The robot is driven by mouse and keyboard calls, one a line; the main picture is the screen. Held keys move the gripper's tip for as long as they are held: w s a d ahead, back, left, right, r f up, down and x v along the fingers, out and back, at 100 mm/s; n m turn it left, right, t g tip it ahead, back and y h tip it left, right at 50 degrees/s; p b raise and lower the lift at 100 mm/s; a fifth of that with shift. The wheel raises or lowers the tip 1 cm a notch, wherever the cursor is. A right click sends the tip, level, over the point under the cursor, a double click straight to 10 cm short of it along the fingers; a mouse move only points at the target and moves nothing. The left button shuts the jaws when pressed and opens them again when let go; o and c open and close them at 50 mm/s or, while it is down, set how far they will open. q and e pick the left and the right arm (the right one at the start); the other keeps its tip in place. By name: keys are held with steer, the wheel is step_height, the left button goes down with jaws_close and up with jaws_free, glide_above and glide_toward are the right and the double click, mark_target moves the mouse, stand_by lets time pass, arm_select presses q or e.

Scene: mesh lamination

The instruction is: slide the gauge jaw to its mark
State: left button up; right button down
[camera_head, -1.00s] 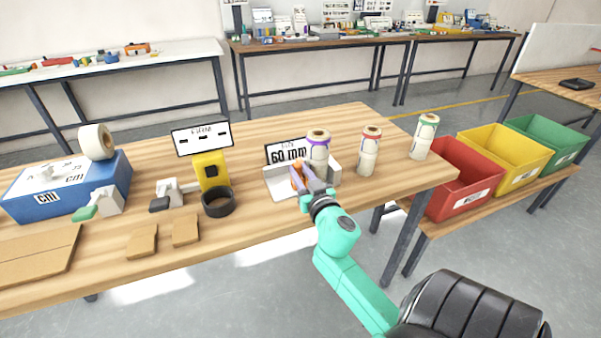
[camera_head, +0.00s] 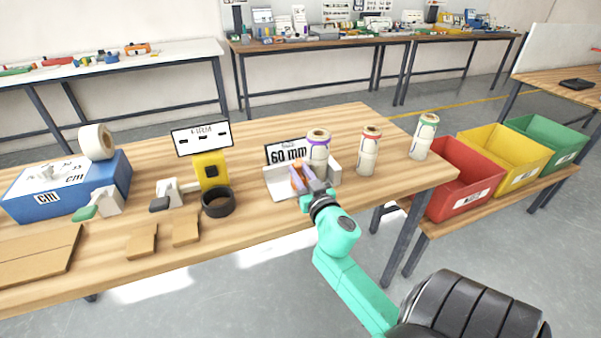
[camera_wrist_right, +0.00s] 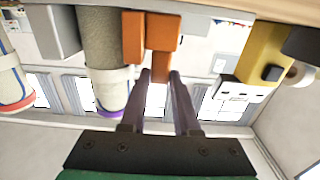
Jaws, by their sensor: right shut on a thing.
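The gauge (camera_head: 281,190) is a pale grey tray on the wooden table, with a "60 mm" sign (camera_head: 286,154) at its back. A roll with a purple rim (camera_head: 318,150) stands upright in its right part. My right gripper (camera_head: 303,183) is shut on the orange gauge jaw (camera_head: 295,177), left of the roll. In the right wrist view the orange jaw (camera_wrist_right: 150,30) is close beside the grey roll (camera_wrist_right: 104,55), and the purple fingertips (camera_wrist_right: 160,76) meet its lower block. The mark cannot be made out. My left gripper is not in view.
Rolls with red (camera_head: 369,150) and green (camera_head: 424,137) rims stand right of the gauge. A black ring (camera_head: 218,203) and yellow device (camera_head: 211,168) stand left. Red (camera_head: 462,180), yellow (camera_head: 505,152) and green (camera_head: 545,139) bins are beyond the right edge.

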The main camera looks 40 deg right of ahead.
steer(key=a, duration=0.1)
steer(key=w+a, duration=0.1)
steer(key=a, duration=0.2)
steer(key=shift+w+a+f+b, duration=0.1)
steer(key=shift+w+a+b, duration=0.2)
steer(key=shift+a+b, duration=0.05)
steer(key=shift+d, duration=0.1)
steer(key=c, duration=0.6)
jaws_free()
steer(key=shift+c, duration=0.2)
steer(key=shift+w, duration=0.2)
steer(key=shift+s, duration=0.1)
